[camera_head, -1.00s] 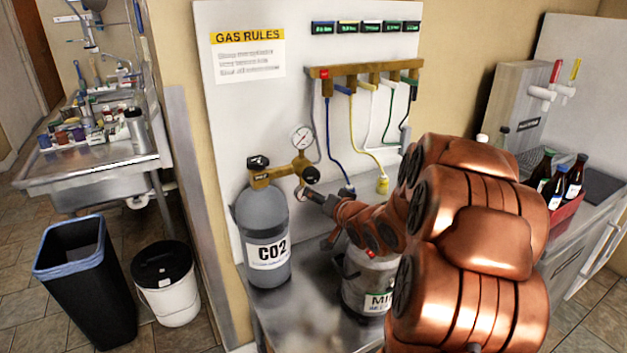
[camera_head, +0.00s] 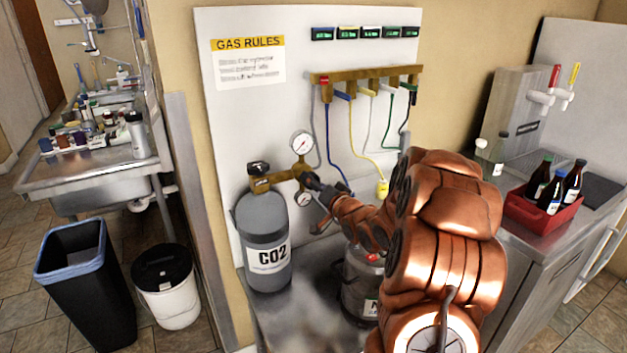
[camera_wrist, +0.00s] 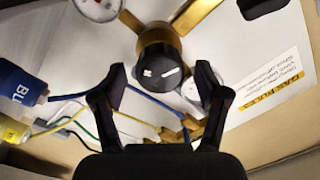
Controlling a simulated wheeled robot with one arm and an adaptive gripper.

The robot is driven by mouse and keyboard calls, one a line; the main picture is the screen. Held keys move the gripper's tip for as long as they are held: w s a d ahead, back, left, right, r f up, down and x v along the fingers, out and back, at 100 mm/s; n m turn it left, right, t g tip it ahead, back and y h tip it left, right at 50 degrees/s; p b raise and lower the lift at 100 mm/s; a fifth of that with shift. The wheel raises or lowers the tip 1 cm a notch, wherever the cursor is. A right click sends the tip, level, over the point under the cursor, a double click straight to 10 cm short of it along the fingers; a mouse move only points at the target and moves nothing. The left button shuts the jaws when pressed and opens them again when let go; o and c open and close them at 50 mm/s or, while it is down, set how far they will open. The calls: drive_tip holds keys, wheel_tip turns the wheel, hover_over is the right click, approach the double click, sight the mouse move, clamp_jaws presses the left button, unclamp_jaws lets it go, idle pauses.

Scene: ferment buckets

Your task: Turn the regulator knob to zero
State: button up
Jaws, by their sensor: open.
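The regulator (camera_head: 285,177) is a brass body with two round gauges, on top of the grey CO2 cylinder (camera_head: 266,240). In the wrist view the black regulator knob (camera_wrist: 160,72), with a white mark slanting across its face, lies between the fingers of my gripper (camera_wrist: 161,72). The fingers are spread, with a visible gap on each side of the knob. In the head view my gripper (camera_head: 318,192) is at the right end of the regulator and largely hides the knob. A gauge (camera_head: 301,144) stands above the regulator; its reading is too small to tell.
A brass manifold (camera_head: 365,80) with coloured hoses hangs on the panel behind. A metal keg (camera_head: 362,285) stands under my arm. A blue-labelled hose end (camera_wrist: 20,82) is at the wrist view's left. A red crate (camera_head: 535,215) with bottles is at right.

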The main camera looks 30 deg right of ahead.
drive_tip(key=shift+w, duration=0.55)
drive_tip(key=shift+c, duration=0.4)
drive_tip(key=c, duration=1.1)
